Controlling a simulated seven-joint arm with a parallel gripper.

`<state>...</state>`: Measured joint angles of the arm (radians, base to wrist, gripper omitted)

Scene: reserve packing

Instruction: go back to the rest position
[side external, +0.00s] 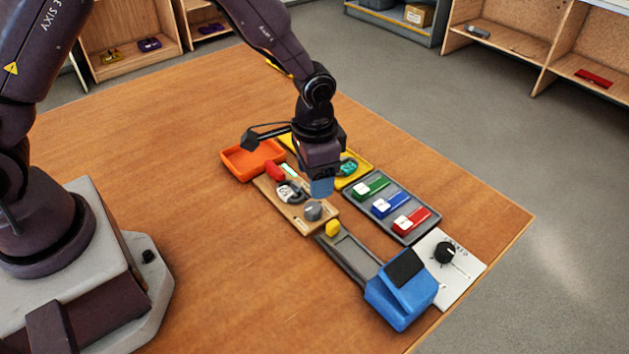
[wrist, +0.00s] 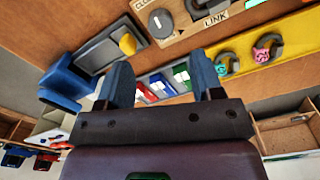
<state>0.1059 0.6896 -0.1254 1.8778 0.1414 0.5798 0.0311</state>
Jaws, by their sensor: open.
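My gripper (side external: 321,187) hangs above the far side of the wooden board in the side view, near the yellow tray, with the arm reaching over the table. In the wrist view its two blue fingers (wrist: 162,78) stand apart with nothing held between them. The grey tray with the red, blue and green blocks shows past them. The wooden board (side external: 268,193) bears a grey knob (side external: 313,211), a red piece (side external: 274,171) and a grey-and-white part. The gripper hides part of the board and of the yellow tray (side external: 361,176).
An orange tray (side external: 234,167) lies at the back left. The grey tray (side external: 404,238) lies to the right of the board. A yellow block (side external: 333,228) is by a grey channel leading to a blue box (side external: 401,300). A white plate bears a black knob (side external: 445,252). The table's left half is clear.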

